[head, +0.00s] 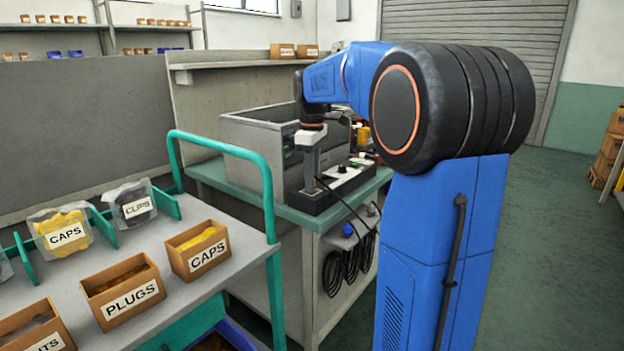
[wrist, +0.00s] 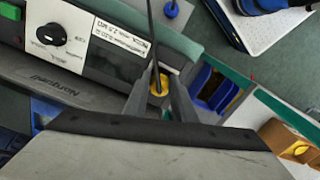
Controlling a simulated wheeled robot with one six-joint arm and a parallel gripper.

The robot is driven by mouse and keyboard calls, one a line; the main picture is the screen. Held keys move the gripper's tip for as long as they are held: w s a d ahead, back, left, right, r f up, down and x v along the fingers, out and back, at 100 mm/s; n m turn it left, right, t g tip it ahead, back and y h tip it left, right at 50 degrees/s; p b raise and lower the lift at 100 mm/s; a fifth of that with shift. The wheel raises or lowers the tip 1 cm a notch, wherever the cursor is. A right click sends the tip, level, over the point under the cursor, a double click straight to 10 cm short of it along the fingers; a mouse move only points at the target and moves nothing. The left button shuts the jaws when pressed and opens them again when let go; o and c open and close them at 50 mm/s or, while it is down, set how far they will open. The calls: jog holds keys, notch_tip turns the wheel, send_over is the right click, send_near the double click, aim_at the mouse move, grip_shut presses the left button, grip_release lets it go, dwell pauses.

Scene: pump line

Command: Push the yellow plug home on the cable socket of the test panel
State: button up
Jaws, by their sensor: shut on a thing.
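My gripper (head: 309,172) points down over the test panel (head: 345,180), a long black box with a white top on the green bench. In the wrist view my two fingers (wrist: 158,92) are shut on the yellow plug (wrist: 158,84), and a black cable runs from it. The test panel (wrist: 82,60) shows there too, with a black knob and a label, and the plug is at its right end. The cable socket is hidden under the plug and fingers, so I cannot tell how far the plug is seated. The plug is hidden in the head view.
A grey open box (head: 245,140) stands on the bench behind the panel. Black cable coils (head: 345,262) hang on the bench front. A trolley (head: 180,290) with green rails and boxes marked PLUGS and CAPS stands at left. Green floor (head: 555,240) is open at right.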

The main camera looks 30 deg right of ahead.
jog(key=shift+f, duration=0.4)
dwell(1.0)
jog(key=o, duration=1.1)
jog(key=shift+o, duration=0.2)
jog(key=shift+r, duration=3.8)
jog(key=shift+c, duration=0.7)
grip_shut()
jog(key=shift+f, duration=2.15)
jog(key=shift+r, duration=0.15)
